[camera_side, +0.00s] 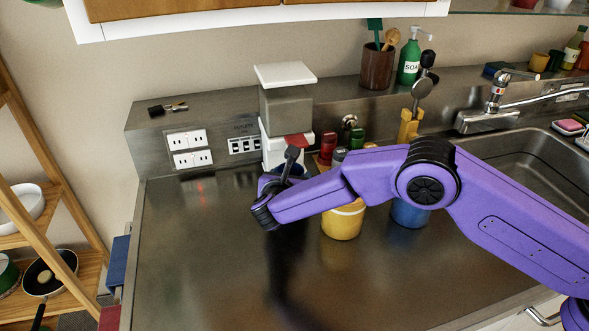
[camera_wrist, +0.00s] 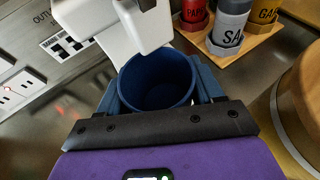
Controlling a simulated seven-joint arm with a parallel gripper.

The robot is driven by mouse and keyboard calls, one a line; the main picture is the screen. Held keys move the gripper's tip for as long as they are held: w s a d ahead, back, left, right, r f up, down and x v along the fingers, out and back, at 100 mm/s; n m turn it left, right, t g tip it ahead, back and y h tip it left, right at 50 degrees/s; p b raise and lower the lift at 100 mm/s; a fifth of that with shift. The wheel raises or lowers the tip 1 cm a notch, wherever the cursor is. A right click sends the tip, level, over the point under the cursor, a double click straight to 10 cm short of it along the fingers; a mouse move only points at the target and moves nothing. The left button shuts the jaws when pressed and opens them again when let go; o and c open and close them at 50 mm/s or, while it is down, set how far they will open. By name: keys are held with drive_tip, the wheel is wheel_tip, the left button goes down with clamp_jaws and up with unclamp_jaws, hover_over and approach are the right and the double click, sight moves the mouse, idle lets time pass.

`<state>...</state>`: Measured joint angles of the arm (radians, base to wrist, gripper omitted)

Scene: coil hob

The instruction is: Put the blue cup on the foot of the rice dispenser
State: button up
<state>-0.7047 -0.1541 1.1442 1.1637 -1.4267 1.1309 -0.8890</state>
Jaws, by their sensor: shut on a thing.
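The blue cup (camera_wrist: 157,82) is upright and looks empty in the wrist view. My gripper (camera_wrist: 158,90) is shut on it, with a finger on each side. In the side view the cup is mostly hidden behind my gripper (camera_side: 277,187). The rice dispenser (camera_side: 286,108) has a white lid, a grey body and a white lower part. In the wrist view its white front (camera_wrist: 98,28) is just beyond the cup, with the spout or lever above the far rim. The dispenser's foot is hidden, so I cannot tell whether the cup touches it.
A spice rack (camera_wrist: 245,48) with several jars stands right of the dispenser. A yellow canister (camera_side: 342,222) and a blue canister (camera_side: 408,214) stand close to my arm. Wall sockets (camera_side: 187,148) are at the left. The counter (camera_side: 200,250) at front left is clear.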

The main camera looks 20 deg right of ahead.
sight(294, 171)
drive_tip(key=w, duration=0.1)
drive_tip(key=w+d, duration=0.1)
drive_tip(key=w, duration=0.1)
drive_tip(key=shift+w+d, duration=0.25)
drive_tip(key=shift+d, duration=0.15)
drive_tip(key=shift+f, duration=0.3)
drive_tip(key=shift+s+f, duration=0.1)
drive_tip(key=shift+f, duration=0.55)
drive_tip(key=o, duration=1)
drive_tip(key=shift+o, duration=0.2)
drive_tip(key=shift+r, duration=0.1)
drive_tip(key=shift+r, duration=0.25)
drive_tip(key=v, duration=1.2)
drive_tip(key=shift+a+r, duration=0.15)
